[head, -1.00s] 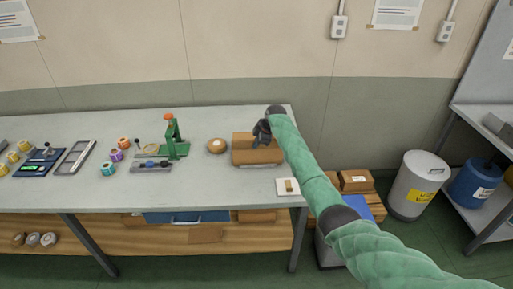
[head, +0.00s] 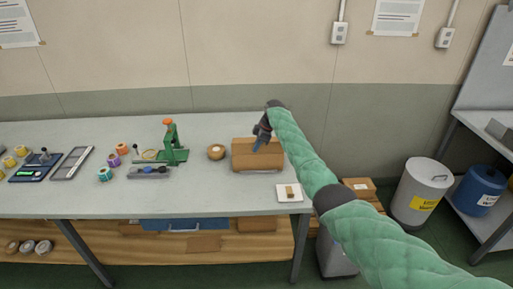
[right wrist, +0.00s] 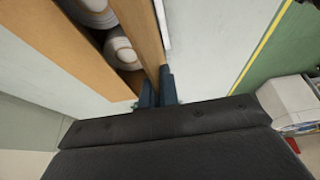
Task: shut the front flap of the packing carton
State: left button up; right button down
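The brown packing carton (head: 243,160) stands near the right end of the workbench. In the right wrist view its opening shows white rolls (right wrist: 120,50) inside, between a tan panel (right wrist: 60,50) and a brown panel (right wrist: 138,30). I cannot tell for certain which panel is the front flap; the carton is at least partly open. My right gripper (head: 261,138) is over the carton, pointing down. Its fingers (right wrist: 158,90) look shut, close together by the end of the brown panel; whether they touch it is unclear. My left gripper is out of view.
A white pad with a small brown block (head: 290,191) lies right of the carton. A tape roll (head: 216,152) and a green press (head: 173,148) stand to its left. A grey drum (head: 420,190) stands on the floor at right.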

jog(key=c, duration=1.6)
grip_release()
jog(key=shift+c, duration=0.2)
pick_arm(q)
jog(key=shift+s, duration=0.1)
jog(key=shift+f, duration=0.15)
